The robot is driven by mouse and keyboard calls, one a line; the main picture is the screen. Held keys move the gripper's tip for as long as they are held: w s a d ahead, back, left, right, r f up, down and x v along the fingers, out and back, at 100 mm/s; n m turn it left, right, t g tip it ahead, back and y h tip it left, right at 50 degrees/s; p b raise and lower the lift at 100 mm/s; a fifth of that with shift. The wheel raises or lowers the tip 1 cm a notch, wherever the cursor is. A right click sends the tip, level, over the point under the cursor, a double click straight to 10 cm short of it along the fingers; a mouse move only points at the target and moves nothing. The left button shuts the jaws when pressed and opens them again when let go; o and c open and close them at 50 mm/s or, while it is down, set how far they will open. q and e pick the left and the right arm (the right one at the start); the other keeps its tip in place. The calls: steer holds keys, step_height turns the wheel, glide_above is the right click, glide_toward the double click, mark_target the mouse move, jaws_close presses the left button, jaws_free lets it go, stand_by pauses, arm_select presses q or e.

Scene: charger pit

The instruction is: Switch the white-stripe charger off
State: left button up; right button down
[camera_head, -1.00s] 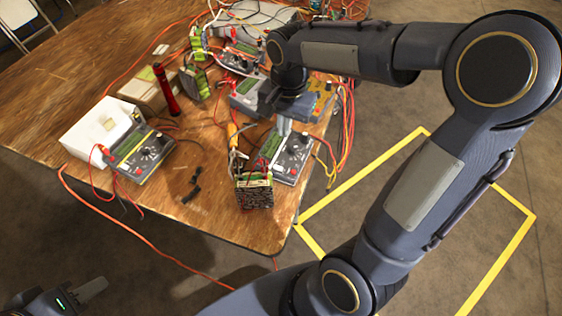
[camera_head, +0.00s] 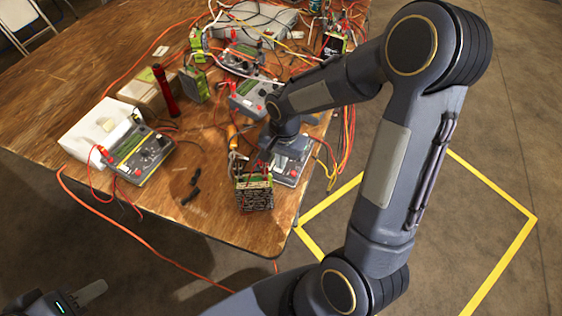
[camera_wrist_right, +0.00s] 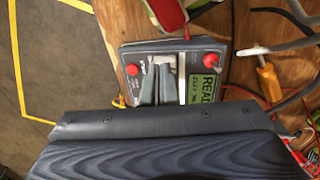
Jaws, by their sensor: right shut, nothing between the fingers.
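The front-right charger (camera_head: 287,173) lies near the table's front corner, largely hidden by my right gripper (camera_head: 285,151). In the right wrist view this grey charger (camera_wrist_right: 127,58) shows red knobs and a green display (camera_wrist_right: 207,86) with the text "READ" partly visible. My right gripper is shut and empty, its fingers (camera_wrist_right: 156,82) over the charger's face; I cannot tell whether they touch it. I cannot make out a white stripe clearly on any charger. My left gripper (camera_head: 88,294) is at the bottom left, off the table; its jaw state is unclear.
Another charger (camera_head: 142,155) leans by a white box (camera_head: 92,138) at left; more chargers (camera_head: 252,97) stand behind. A green-topped block (camera_head: 254,192) sits beside the front-right charger. Cables cross the table, and an orange-handled tool (camera_wrist_right: 268,82) lies close to the gripper.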

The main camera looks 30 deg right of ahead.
steer(key=shift+f, duration=0.45)
